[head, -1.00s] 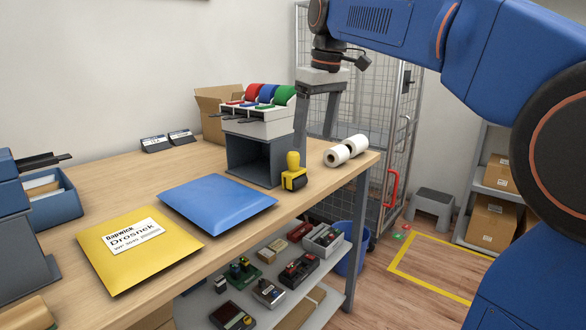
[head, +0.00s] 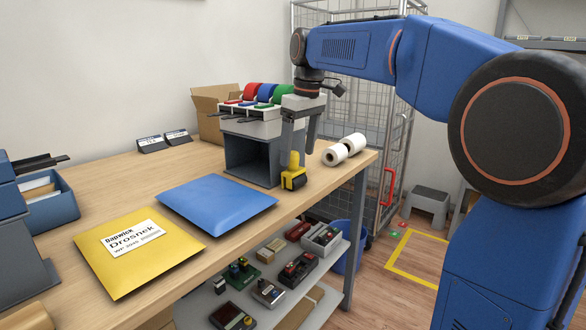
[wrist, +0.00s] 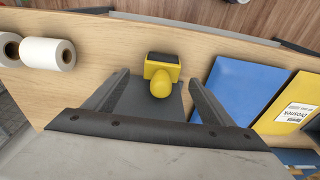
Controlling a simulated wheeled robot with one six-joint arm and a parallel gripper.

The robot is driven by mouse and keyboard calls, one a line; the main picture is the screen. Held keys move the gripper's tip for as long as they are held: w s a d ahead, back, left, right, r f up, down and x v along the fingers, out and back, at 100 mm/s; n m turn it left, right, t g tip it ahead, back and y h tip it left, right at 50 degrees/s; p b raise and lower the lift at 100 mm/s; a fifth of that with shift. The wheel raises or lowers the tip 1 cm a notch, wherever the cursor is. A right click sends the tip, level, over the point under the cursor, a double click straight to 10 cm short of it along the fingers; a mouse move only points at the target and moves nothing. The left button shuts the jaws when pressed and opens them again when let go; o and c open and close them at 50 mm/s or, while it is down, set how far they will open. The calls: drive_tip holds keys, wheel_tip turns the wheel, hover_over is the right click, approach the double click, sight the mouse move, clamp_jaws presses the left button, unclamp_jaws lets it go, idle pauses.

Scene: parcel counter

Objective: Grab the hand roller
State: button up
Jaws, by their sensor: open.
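The hand roller (head: 293,174) is yellow with a dark roller part and stands upright on the wooden counter near its front edge, in front of the grey tape dispenser stand. In the wrist view the hand roller (wrist: 162,75) lies beyond and between the two open fingers, near the middle of the gap. My gripper (head: 300,150) is open and empty, pointing down above the roller's handle, with its fingers around or just behind the handle top in the head view. I cannot tell whether a finger touches it. The gripper (wrist: 158,92) also frames the roller in the wrist view.
The stand (head: 255,155) with red, blue and green tape rolls is close behind the roller. The counter's front edge is near.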

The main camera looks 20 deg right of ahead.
sight(295, 170)
drive_tip(key=shift+w+a+f, duration=0.1)
drive_tip(key=shift+a+f, duration=0.05)
drive_tip(key=shift+f, duration=1.1)
drive_tip(key=shift+w+a+f, duration=0.15)
drive_tip(key=shift+f, duration=1.1)
drive_tip(key=shift+w+a+f, duration=0.1)
drive_tip(key=shift+a+f, duration=0.05)
drive_tip(key=shift+f, duration=1.1)
drive_tip(key=c, duration=1.2)
